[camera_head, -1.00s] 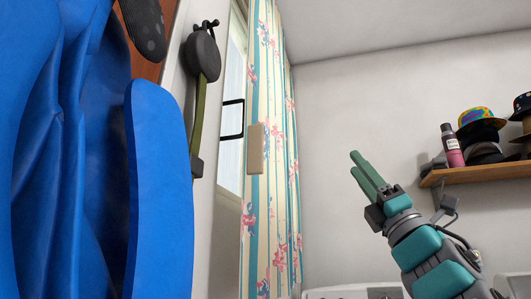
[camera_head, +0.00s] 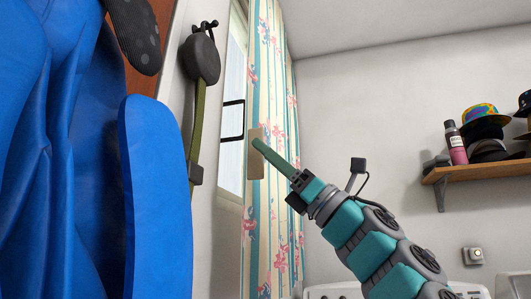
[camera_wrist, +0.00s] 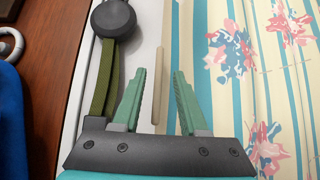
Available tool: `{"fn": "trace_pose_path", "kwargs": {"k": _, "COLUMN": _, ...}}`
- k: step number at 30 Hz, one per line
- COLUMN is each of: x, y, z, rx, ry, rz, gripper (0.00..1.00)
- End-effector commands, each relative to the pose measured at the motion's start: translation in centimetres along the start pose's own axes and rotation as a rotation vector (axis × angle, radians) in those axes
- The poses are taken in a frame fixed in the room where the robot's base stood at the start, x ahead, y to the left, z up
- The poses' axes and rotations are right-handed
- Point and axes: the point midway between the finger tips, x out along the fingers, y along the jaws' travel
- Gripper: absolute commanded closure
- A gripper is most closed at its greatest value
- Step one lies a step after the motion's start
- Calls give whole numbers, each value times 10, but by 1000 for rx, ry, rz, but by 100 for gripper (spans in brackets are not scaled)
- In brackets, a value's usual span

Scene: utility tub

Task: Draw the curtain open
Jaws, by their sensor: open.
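The curtain (camera_head: 280,130) hangs at the window, cream with teal stripes and pink flowers; it fills the right of the wrist view (camera_wrist: 250,60). A beige upright handle plate (camera_head: 256,165) is at its left edge. In the wrist view that handle (camera_wrist: 160,75) shows as a thin upright bar beyond and between the fingertips. My gripper (camera_head: 258,145) is open and empty, its green fingers pointing left at the handle. In the wrist view the gripper (camera_wrist: 160,75) has one finger on each side of the bar. I cannot tell whether they touch it.
A black bracket-shaped window handle (camera_head: 233,120) sits left of the curtain. A dark round-headed item with a green strap (camera_head: 200,95) hangs on the wall hook. A shelf (camera_head: 480,172) with hats is at right.

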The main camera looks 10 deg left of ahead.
Motion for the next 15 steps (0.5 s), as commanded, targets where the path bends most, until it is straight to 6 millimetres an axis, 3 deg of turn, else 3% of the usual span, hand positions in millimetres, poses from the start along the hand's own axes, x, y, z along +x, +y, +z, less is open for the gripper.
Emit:
{"fn": "trace_pose_path", "kwargs": {"k": 6, "x": 12, "y": 1, "z": 0, "rx": 0, "ry": 1, "rz": 3, "gripper": 57}}
{"fn": "trace_pose_path", "kwargs": {"k": 15, "x": 13, "y": 1, "z": 0, "rx": 0, "ry": 0, "rz": 1, "gripper": 57}}
